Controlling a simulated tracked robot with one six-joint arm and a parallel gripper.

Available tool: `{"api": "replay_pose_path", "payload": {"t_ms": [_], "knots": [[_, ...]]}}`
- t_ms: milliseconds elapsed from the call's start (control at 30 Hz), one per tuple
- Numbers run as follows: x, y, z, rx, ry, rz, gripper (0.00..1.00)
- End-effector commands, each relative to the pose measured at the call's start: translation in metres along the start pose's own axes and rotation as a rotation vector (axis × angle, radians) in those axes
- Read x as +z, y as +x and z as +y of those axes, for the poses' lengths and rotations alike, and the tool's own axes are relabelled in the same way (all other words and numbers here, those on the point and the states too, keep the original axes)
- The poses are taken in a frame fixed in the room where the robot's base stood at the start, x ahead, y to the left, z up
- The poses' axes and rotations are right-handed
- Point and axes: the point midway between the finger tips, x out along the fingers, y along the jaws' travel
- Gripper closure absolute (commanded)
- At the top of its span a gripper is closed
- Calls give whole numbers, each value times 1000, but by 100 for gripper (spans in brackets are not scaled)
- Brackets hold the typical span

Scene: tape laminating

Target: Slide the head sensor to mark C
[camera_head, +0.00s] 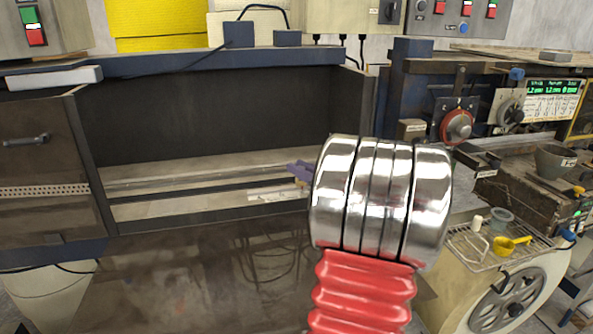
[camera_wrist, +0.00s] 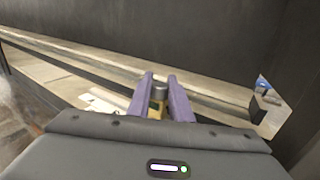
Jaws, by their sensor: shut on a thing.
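My gripper (camera_wrist: 159,78) has purple fingers and is shut on a small grey-capped piece with a brass-coloured body, which I take to be the head sensor (camera_wrist: 159,91). Its lower part is hidden behind my wrist housing. It is at the long pale rail (camera_wrist: 90,62) inside the dark trough. In the head view, the purple fingers (camera_head: 300,171) show over the rail (camera_head: 150,180), partly behind my arm, and the sensor cannot be made out. Pale plates (camera_head: 277,192) lie just below the fingers; no letter, including C, is readable on them.
A dark block with a blue top (camera_wrist: 261,98) stands at the rail's right end in the wrist view. The trough's dark back wall (camera_head: 200,110) rises behind the rail. The rail left of my gripper looks clear. A wire rack (camera_head: 495,243) with a yellow scoop stands at right.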

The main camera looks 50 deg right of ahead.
Motion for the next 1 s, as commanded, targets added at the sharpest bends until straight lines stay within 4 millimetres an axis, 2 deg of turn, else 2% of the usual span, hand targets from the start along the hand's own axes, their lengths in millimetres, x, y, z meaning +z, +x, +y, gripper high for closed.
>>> {"api": "replay_pose_path", "payload": {"t_ms": [33, 267, 633, 767, 1000], "knots": [[1, -2, -5, -13, 0, -2, 79], [1, -2, -4, -10, 0, -1, 63], [0, -5, -3, -8, 0, 0, 62], [1, -16, -3, -9, -1, 0, 62], [0, -53, -3, -11, 0, 0, 62]]}}
